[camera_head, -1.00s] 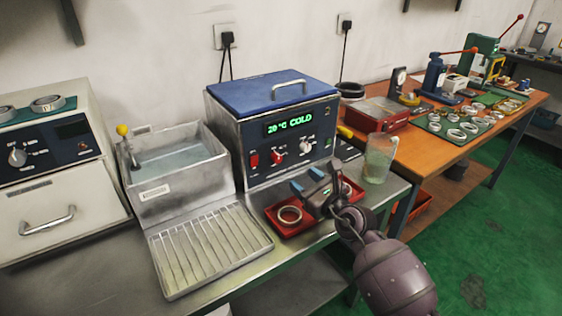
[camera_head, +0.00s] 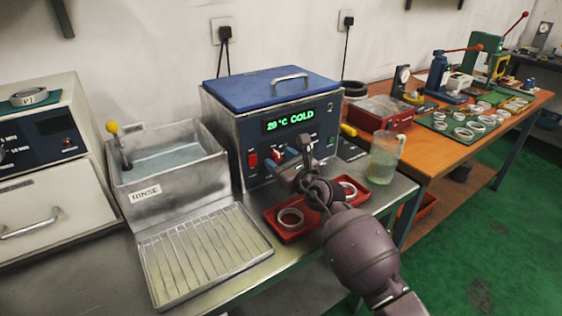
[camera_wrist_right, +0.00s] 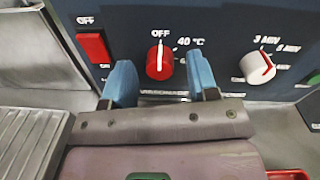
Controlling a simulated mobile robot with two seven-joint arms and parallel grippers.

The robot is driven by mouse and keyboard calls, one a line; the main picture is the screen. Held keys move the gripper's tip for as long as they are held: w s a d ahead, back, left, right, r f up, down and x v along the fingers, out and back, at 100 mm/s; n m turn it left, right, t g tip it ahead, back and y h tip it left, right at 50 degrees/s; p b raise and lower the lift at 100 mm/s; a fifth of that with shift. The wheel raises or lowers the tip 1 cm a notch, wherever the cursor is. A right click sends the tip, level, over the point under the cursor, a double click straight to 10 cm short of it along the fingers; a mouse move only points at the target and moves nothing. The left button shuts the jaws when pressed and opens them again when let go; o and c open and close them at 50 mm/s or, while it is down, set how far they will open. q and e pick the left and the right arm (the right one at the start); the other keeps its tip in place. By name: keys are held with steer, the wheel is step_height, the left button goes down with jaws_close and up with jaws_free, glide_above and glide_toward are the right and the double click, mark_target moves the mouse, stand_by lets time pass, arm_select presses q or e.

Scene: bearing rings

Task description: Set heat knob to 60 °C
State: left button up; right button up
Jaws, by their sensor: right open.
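The heat knob (camera_wrist_right: 160,62) is red with a white pointer line, on the dark front panel of the blue-lidded bath (camera_head: 270,92). Its pointer points up at OFF, with 40 °C marked to its right. The bath's display (camera_head: 289,121) reads 20 °C COLD. My right gripper (camera_head: 289,158) is in front of the panel; in the right wrist view its two blue fingers (camera_wrist_right: 162,78) are open, one on each side of the knob, with no visible contact. In the head view the gripper partly covers the panel's knobs. My left gripper is not in view.
A red switch (camera_wrist_right: 94,47) marked OFF is left of the heat knob, and a white timer knob (camera_wrist_right: 257,67) is to its right. A red tray (camera_head: 290,236) with rings lies below my right gripper. A glass beaker (camera_head: 383,160) stands right of the bath.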

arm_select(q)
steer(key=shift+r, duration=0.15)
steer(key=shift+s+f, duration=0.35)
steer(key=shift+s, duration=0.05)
arm_select(e)
steer(key=c, duration=0.9)
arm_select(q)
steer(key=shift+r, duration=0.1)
arm_select(e)
steer(key=shift+r, duration=0.1)
